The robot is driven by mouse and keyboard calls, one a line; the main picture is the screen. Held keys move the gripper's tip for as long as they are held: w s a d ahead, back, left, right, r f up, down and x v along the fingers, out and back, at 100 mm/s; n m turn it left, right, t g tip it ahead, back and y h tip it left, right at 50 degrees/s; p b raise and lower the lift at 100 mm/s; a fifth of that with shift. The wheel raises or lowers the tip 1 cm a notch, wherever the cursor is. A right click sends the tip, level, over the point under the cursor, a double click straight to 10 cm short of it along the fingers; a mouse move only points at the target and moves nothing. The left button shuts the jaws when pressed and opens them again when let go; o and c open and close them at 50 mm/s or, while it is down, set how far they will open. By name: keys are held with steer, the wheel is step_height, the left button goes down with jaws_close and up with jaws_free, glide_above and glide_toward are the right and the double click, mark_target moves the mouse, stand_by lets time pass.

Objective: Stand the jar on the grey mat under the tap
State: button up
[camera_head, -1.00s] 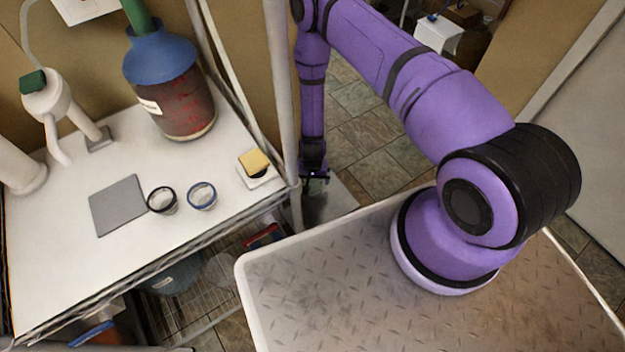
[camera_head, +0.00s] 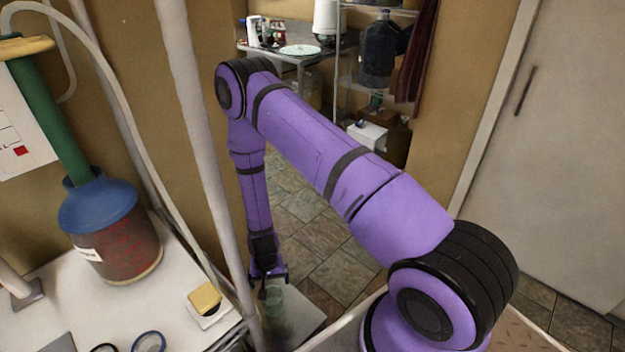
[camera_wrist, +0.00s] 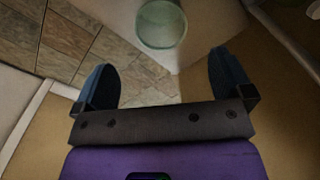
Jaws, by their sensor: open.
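The jar (camera_head: 274,300) is greenish clear glass and stands just below my gripper (camera_head: 268,277) on a pale low surface. In the wrist view the jar (camera_wrist: 161,24) shows at the top, beyond the fingertips and roughly between them. My gripper (camera_wrist: 164,80) is open with nothing between its fingers. The grey mat (camera_head: 60,343) shows only as a corner at the lower left of the head view, on the white bench (camera_head: 165,315). The tap is mostly or wholly outside the head view.
A white post (camera_head: 205,150) rises between the bench and my gripper. A blue-topped dark red bucket (camera_head: 115,240), a yellow sponge (camera_head: 205,297) and two rings (camera_head: 149,342) are on the bench. The pale low surface (camera_head: 298,316) has bare room right of the jar.

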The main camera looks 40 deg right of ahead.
steer(key=w+r+n+t, duration=0.1)
steer(key=w+r, duration=0.2)
steer(key=r, duration=0.7)
steer(key=w+r, duration=0.4)
steer(key=r, duration=0.6)
steer(key=s+d+r+n+t+y, duration=0.1)
steer(key=s+r, duration=0.1)
steer(key=r, duration=0.8)
steer(key=s+d+r+n+t, duration=0.1)
steer(key=r, duration=1)
steer(key=s+d+r+n+t, duration=0.1)
steer(key=s+d+r, duration=0.1)
steer(key=s+r, duration=0.9)
steer(key=s+d+r+n+t+h, duration=0.1)
steer(key=s+d+r, duration=0.2)
steer(key=s+r, duration=0.8)
steer(key=s, duration=0.4)
steer(key=shift+r, duration=0.3)
steer(key=shift+o, duration=0.2)
steer(key=shift+s+d, duration=0.1)
steer(key=shift+s, duration=0.4)
